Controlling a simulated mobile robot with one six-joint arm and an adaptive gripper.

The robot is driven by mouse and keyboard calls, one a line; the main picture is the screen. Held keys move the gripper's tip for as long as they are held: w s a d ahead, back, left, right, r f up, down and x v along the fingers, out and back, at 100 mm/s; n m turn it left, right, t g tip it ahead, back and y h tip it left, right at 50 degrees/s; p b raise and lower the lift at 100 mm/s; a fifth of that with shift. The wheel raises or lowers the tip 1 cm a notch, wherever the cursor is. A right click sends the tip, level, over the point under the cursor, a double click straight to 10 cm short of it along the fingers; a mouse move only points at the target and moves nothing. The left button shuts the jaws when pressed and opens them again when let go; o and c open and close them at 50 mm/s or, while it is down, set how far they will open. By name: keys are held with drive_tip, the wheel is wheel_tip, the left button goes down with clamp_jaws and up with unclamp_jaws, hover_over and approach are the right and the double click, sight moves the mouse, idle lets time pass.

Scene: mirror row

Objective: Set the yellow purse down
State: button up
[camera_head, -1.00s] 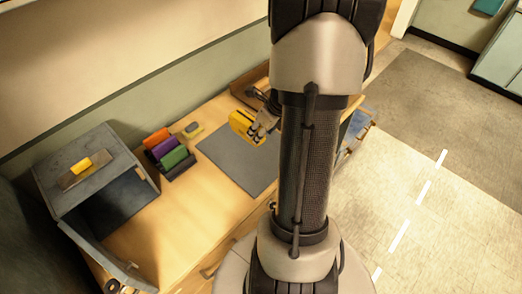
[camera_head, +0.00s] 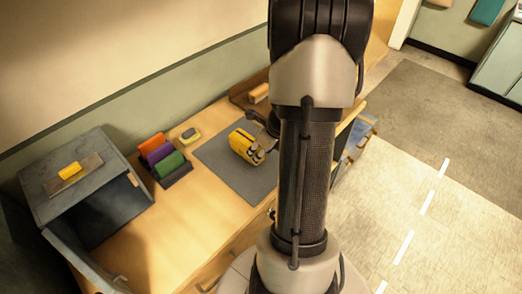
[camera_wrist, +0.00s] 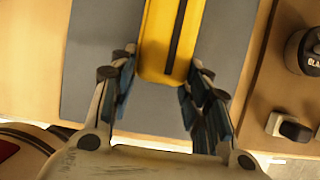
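The yellow purse (camera_head: 243,144), with a dark stripe along it, lies on the grey mat (camera_head: 217,167) on the wooden counter. It also shows at the top of the wrist view (camera_wrist: 158,45). My gripper (camera_wrist: 162,72) is open, with its fingers to either side of the purse's near end. Narrow gaps seem to separate the fingertips from the purse. In the head view my gripper (camera_head: 268,140) is at the purse's right end, partly hidden behind my arm.
Orange, purple and green purses (camera_head: 170,161) stand in a dark rack left of the mat. A grey open box (camera_head: 93,160) stands far left. A black jar (camera_wrist: 302,52) is right in the wrist view.

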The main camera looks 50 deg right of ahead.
drive_tip(key=o, duration=0.4)
drive_tip(key=shift+r, duration=0.25)
drive_tip(key=p+v, duration=0.6)
drive_tip(key=v, duration=0.5)
drive_tip(key=shift+s+a+r, duration=0.1)
drive_tip(key=shift+s+r, duration=0.05)
drive_tip(key=shift+r, duration=0.25)
